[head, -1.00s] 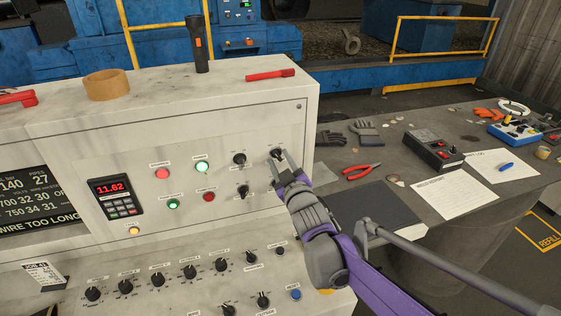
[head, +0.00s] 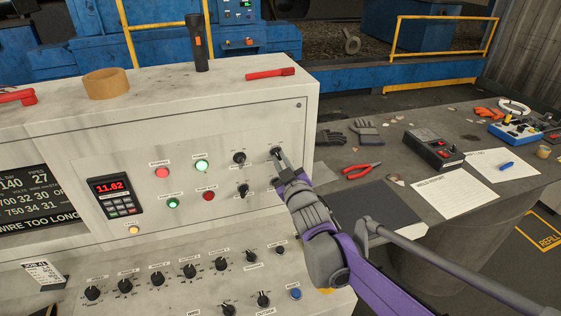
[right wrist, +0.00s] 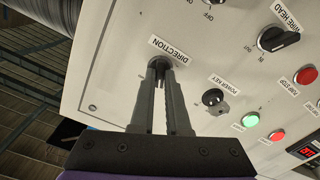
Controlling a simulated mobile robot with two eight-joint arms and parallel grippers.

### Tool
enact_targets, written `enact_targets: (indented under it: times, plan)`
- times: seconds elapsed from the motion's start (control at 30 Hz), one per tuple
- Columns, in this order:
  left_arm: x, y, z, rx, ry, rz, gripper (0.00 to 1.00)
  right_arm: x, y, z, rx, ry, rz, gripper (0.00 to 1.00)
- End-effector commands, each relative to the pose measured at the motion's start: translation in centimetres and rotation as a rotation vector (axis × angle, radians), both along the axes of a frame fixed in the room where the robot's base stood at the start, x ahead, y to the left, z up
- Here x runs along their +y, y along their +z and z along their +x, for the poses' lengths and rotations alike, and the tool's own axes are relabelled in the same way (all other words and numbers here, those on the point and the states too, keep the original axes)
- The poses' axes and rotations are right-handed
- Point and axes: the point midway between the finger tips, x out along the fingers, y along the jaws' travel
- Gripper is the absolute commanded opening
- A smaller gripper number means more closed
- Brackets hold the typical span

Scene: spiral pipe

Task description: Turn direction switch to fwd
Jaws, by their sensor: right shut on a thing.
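The direction switch is a dark knob (right wrist: 160,62) under the "DIRECTION" label in the right wrist view. In the head view the knob (head: 276,151) is at the upper right of the panel. My right gripper (right wrist: 161,70) is shut on the knob, one finger on each side of it. The right gripper (head: 283,162) reaches it from the lower right in the head view. The fingers hide much of the knob, so its exact setting cannot be told. My left gripper is not in view.
The power key switch (right wrist: 213,98) and wire head switch (right wrist: 278,39) sit near the direction switch. Red and green buttons, including a green one (head: 201,166), and a keypad display (head: 115,196) are to the left. A flashlight (head: 197,43) stands on the console top.

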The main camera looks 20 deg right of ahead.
Motion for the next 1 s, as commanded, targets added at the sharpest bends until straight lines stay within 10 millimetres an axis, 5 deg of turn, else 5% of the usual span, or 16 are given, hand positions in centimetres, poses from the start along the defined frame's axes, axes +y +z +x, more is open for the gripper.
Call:
enact_targets:
  times: [1.0]
  plan:
    - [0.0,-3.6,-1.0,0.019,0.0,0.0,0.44,-0.1,-0.1,0.0,0.029,0.0,0.84,0.0]
